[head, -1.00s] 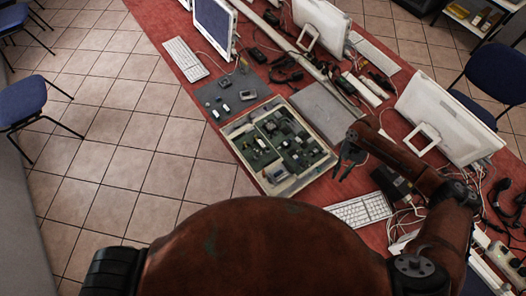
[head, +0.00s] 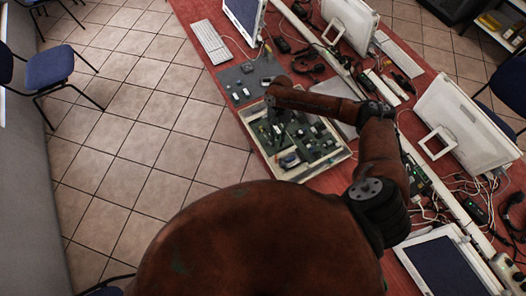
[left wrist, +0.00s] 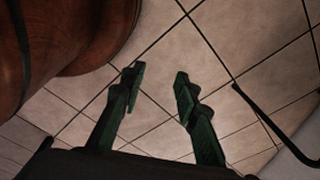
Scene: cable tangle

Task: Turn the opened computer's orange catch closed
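The opened computer is a shallow pale case (head: 322,167) with dark green boards inside, on the red table in the head view. My right arm reaches over it from the right. My right gripper (head: 277,128) points down over the case's far left part; its dark fingers blend with the boards, so I cannot tell whether they are open or touch anything. The orange catch cannot be made out; the arm covers part of the case. My left gripper (left wrist: 158,80) is open and empty above the tiled floor in the left wrist view, and is outside the head view.
A grey mat (head: 235,76) with small parts lies beyond the case, near a white keyboard (head: 210,42). White monitors (head: 465,115) and cables crowd the table's right side. A screen (head: 447,265) lies at the near right. Tiled floor at left is open, with blue chairs (head: 50,67).

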